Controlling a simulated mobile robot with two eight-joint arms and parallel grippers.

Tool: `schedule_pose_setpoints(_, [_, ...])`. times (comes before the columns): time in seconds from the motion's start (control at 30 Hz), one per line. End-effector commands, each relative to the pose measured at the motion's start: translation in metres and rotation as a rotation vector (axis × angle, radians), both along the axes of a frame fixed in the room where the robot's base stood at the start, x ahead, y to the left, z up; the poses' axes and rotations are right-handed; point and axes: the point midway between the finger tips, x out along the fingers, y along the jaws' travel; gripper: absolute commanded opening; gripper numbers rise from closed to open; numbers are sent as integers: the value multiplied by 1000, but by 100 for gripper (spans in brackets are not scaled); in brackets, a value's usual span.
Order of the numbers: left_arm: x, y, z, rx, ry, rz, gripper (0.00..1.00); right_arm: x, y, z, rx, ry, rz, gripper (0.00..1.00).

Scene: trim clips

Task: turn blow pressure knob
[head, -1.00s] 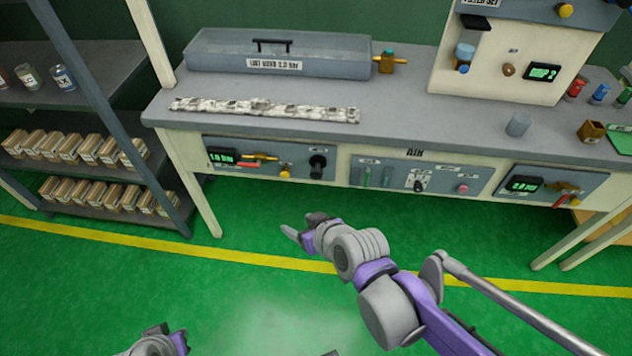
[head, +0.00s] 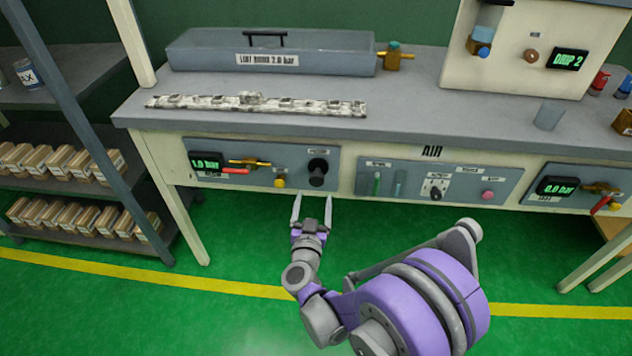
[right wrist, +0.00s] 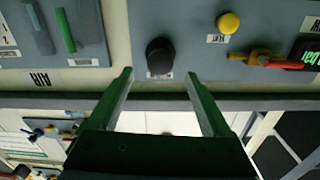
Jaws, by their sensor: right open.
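A black round knob (head: 317,172) sits on the right part of the left grey panel (head: 220,152) under the bench front. It also shows in the right wrist view (right wrist: 160,56), where the picture is upside down. My right gripper (head: 312,200) is open and empty, its two fingers pointing at the panel just below the knob. In the right wrist view the fingertips (right wrist: 160,76) lie either side of the knob's line, apart from it. The knob's label is too small to read. A green display (head: 206,163) on that panel reads 1.0 bar. My left gripper is out of view.
The same panel carries a yellow button (head: 279,182) and a red-handled brass valve (head: 248,162). A middle panel (head: 460,178) holds a smaller dark knob (head: 436,192) and a pink button. A shelf with boxes (head: 75,160) stands left. The green floor before the bench is clear.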

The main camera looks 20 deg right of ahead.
Motion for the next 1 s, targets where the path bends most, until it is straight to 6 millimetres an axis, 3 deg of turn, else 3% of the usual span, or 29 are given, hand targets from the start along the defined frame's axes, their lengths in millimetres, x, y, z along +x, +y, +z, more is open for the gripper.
schedule_pose_setpoints(0.2, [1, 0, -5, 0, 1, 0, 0, 38, -23, -1, -1, 0, -1, 83])
schedule_pose_setpoints(0.4, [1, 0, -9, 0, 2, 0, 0, 64, -37, 0, -1, 0, 1, 83])
schedule_pose_setpoints(0.83, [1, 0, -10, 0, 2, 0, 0, 74, -43, 1, 1, -1, 3, 83])
schedule_pose_setpoints(0.87, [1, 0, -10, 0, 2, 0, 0, 74, -43, 1, 1, -1, 3, 81])
schedule_pose_setpoints(1.0, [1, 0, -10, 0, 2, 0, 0, 74, -42, 1, 1, -1, 2, 56])
